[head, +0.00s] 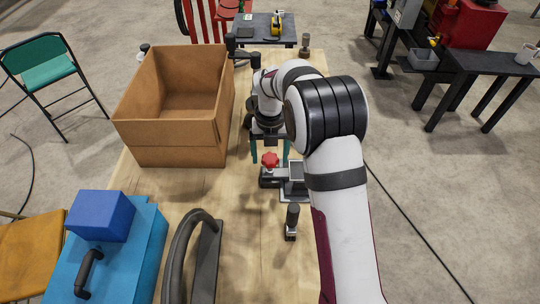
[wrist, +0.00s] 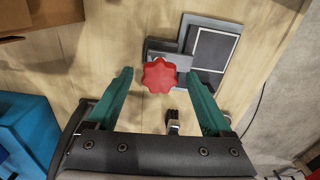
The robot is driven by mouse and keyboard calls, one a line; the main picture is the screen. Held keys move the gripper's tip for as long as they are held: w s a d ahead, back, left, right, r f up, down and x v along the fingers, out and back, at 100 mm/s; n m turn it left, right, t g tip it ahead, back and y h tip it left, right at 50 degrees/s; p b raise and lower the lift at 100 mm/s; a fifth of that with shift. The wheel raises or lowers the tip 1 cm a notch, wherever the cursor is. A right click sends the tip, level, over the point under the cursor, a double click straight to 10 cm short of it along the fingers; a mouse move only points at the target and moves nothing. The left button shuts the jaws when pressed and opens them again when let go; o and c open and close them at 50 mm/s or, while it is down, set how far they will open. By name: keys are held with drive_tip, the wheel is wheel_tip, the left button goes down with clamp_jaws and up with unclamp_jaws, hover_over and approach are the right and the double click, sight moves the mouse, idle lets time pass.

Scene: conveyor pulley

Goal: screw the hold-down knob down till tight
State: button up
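The red lobed hold-down knob (head: 270,159) sits on a small grey fixture (head: 268,178) on the wooden table. In the wrist view the knob (wrist: 159,76) lies near the middle, beside a plate with a dark square face (wrist: 211,50). My gripper (head: 270,150) is open, its teal fingers pointing down at the fixture. In the wrist view my gripper (wrist: 160,90) has one finger on each side of the knob, with a gap on both sides. It holds nothing. The knob's shaft is hidden beneath its head, and I cannot tell the exact fingertip height.
A large open cardboard box (head: 178,143) stands left of the arm. A dark upright post (head: 292,220) stands in front of the fixture. A curved grey handle-like part (head: 190,255) and a blue case (head: 130,255) with a blue block (head: 101,216) are at the front left.

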sight(270, 157)
drive_tip(key=shift+o, duration=1.3)
drive_tip(key=shift+r, duration=3.5)
drive_tip(key=s+d+r+n, duration=0.4)
drive_tip(key=s+r+n, duration=0.3)
drive_tip(key=s+n, duration=0.2)
drive_tip(key=s+d+f+n+y, duration=0.1)
drive_tip(key=s+d+n, duration=0.2)
drive_tip(key=s+n, duration=1.7)
drive_tip(key=s, duration=0.4)
drive_tip(key=shift+s+f+n+y, duration=0.15)
drive_tip(key=shift+n+y, duration=0.25)
